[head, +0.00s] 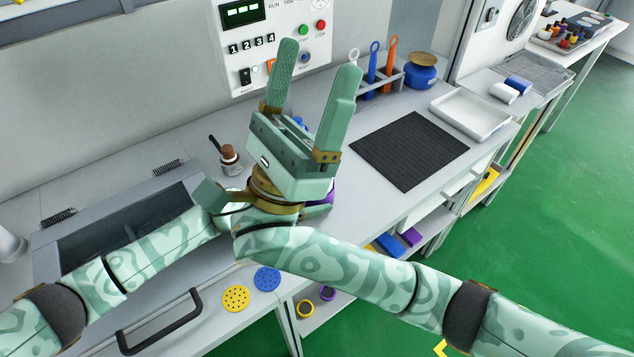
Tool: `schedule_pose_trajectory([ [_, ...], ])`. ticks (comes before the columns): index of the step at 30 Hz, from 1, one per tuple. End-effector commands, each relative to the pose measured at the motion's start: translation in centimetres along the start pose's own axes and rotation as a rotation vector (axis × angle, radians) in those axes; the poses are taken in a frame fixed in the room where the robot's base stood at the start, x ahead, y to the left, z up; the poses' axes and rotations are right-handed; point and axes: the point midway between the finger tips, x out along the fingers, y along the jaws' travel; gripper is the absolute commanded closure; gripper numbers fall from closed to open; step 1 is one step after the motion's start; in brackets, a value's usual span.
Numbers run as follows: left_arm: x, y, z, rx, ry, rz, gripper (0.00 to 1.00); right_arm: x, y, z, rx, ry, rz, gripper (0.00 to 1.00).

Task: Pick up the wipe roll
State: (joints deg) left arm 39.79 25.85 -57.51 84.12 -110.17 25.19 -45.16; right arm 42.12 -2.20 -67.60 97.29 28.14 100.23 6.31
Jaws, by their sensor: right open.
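Two small roll-like things lie close together on the far right counter, a white one (503,92) and a blue one (519,84). One of them may be the wipe roll, but at this size I cannot tell which. My right gripper (314,67) is raised over the middle of the bench, fingers pointing up and away. It is open and empty, well to the left of both rolls. My left arm comes in from the left and ends behind my right wrist; its gripper (212,196) is mostly hidden there, and its jaws cannot be made out.
A black ribbed mat (408,150) and an empty white tray (470,115) lie between my right gripper and the rolls. A tool rack (376,84) and a blue pot (421,74) stand behind. A brown-capped bottle (230,160) stands near a sunken bin (130,235).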

Motion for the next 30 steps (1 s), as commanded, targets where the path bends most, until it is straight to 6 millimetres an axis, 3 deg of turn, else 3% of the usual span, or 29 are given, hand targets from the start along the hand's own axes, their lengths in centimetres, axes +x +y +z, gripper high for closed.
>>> schedule_pose_trajectory([
  [3,0.0,0.0,0.0,0.000,0.000,0.000,0.54,-2.6,3.3,-5.7,0.106,0.340,0.280,0.14],
  [6,0.0,0.0,0.0,0.000,0.000,0.000,0.54,-6.8,5.5,-9.5,0.208,0.626,0.486,0.14],
  [10,0.0,0.0,0.0,0.000,0.000,0.000,0.54,-12.8,6.9,-12.1,0.336,0.948,0.683,0.14],
  [15,0.0,0.0,0.0,0.000,0.000,-0.001,0.54,-18.3,7.2,-12.7,0.454,1.222,0.826,0.14],
  [20,0.0,0.0,0.0,0.000,0.000,-0.001,0.54,-20.2,7.8,-13.1,0.496,1.315,0.872,0.14],
  [30,0.0,0.0,0.0,0.000,0.000,0.000,0.54,-20.2,12.3,-16.5,0.498,1.320,0.876,0.14],
])
